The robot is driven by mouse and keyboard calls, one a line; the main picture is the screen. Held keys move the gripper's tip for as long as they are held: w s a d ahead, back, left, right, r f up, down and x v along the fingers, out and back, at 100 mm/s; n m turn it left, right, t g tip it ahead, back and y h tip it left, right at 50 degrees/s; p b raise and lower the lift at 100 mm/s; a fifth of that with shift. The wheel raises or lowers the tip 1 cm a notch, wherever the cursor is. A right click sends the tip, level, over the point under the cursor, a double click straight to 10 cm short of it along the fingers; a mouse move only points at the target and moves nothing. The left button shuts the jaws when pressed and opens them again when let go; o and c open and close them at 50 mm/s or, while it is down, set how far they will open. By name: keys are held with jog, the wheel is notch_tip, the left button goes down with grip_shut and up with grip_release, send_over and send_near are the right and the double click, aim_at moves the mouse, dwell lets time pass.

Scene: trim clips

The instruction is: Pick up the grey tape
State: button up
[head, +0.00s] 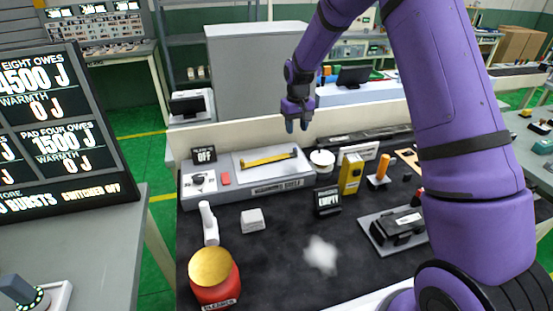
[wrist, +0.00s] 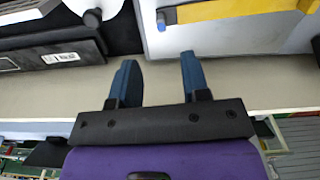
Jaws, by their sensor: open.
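I cannot pick out a grey tape for certain. A pale round roll-like thing (head: 322,160) stands near the back of the dark bench, right of the raised shelf; it may be the tape. My gripper (head: 297,125) hangs above the bench's back edge, up and to the left of that round thing and well apart from it. In the wrist view my gripper (wrist: 160,65) has its two blue fingers apart with nothing between them, over a pale ledge.
A yellow bar (head: 268,158) lies on the grey shelf. A yellow box (head: 350,174), a small EMPTY sign (head: 327,201), a pale block (head: 253,219), a white handle-like thing (head: 208,223) and a red canister (head: 213,281) stand on the dark bench (head: 280,265).

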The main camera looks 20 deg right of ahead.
aim_at(295, 148)
jog(key=shift+s+a+f, duration=0.1)
jog(key=shift+s+f, duration=0.05)
jog(key=shift+f, duration=1.95)
jog(key=shift+s+f, duration=0.1)
jog(key=shift+f, duration=1.95)
grip_shut()
